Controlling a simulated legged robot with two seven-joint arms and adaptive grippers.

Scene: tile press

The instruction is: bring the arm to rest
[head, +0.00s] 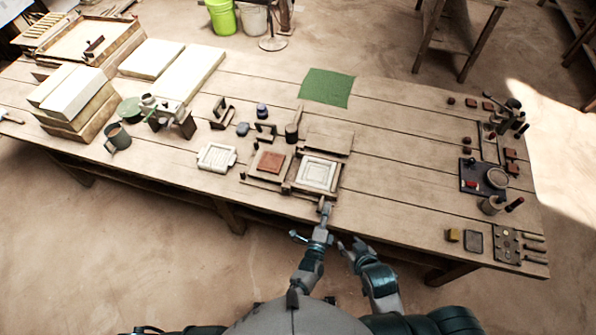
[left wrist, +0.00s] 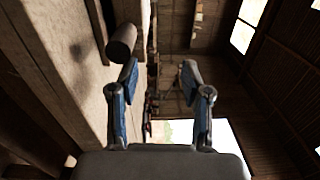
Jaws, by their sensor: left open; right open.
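My left gripper (head: 311,233) is open and empty in front of the bench's near edge, close to the press. In the left wrist view its two fingers (left wrist: 159,72) stand apart with nothing between them. A dark cylindrical handle end (left wrist: 121,42) shows just beyond the left finger; I cannot tell if they touch. My right gripper (head: 349,247) is open and empty, lower and to the right, off the bench. The wooden tile press (head: 296,188) lies on the bench, with a reddish clay square (head: 271,161) at left and a pale framed mould (head: 317,174) at right.
The long wooden bench (head: 395,190) spans the view. A white mould (head: 216,157) lies left of the press, and a green cloth (head: 327,87) lies behind. Small tools and a dark tray (head: 468,184) stand at right. Floor before the bench is open.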

